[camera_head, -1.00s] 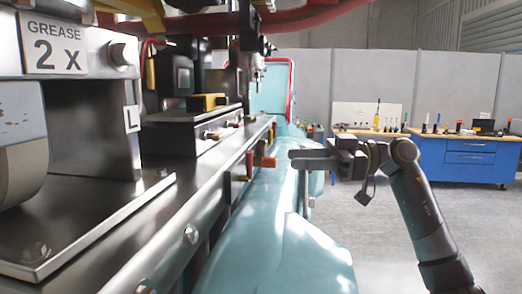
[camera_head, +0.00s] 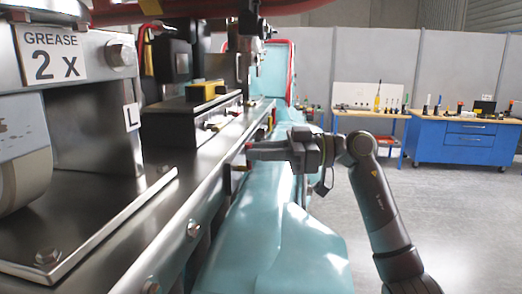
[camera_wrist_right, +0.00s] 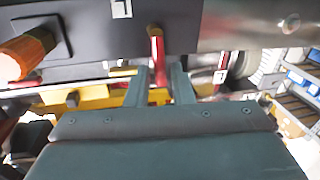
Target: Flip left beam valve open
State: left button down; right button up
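A red lever (camera_wrist_right: 157,48), likely the beam valve's handle, hangs from the dark beam side (camera_wrist_right: 95,50) in the right wrist view. My right gripper (camera_wrist_right: 160,72) is open, its two fingers apart, with the lever's lower end at the gap between the fingertips. I cannot tell whether they touch it. An orange knob (camera_wrist_right: 25,55) sits left of the lever. In the head view my right gripper (camera_head: 250,152) reaches the beam's edge from the right and hides part of the valve area; a small red part (camera_head: 243,167) shows below it. My left gripper is not in view.
The steel beam (camera_head: 150,235) runs along the left, with a yellow-topped block (camera_head: 205,89) on it. Teal bodywork (camera_head: 270,245) lies below my right arm. A blue workbench (camera_head: 455,145) stands far right, with open floor before it.

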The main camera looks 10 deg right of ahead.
grip_shut()
jog(key=shift+s+n, duration=0.15)
jog(key=shift+n, duration=0.25)
jog(key=n, duration=0.1)
jog(key=s+n+b, duration=0.1)
jog(key=shift+a+f+n+h, duration=0.1)
jog(key=shift+a+n+h, duration=0.1)
jog(key=shift+n+h, duration=0.1)
jog(key=n, duration=0.1)
jog(key=n+b, duration=0.1)
jog(key=s+n, duration=0.1)
jog(key=shift+a+f+h+b, duration=0.2)
jog(key=shift+f+h+b, duration=0.15)
jog(key=shift+h, duration=0.05)
jog(key=n+b, duration=0.1)
jog(key=n, duration=0.1)
jog(key=s+f+n+t+b, duration=0.1)
jog(key=n+b, duration=0.1)
jog(key=shift+a+f+h, duration=0.1)
jog(key=shift+a+h, duration=0.05)
jog(key=shift+h, duration=0.25)
jog(key=shift+s+a+f+n+t+b, duration=0.15)
jog(key=shift+f+n+t+b, duration=0.1)
jog(key=shift+n+b, duration=0.5)
jog(key=shift+s+d+f+n+t+b, duration=0.15)
jog(key=shift+f+n+b, duration=0.1)
jog(key=shift+n+b, duration=0.5)
jog(key=shift+a, duration=0.1)
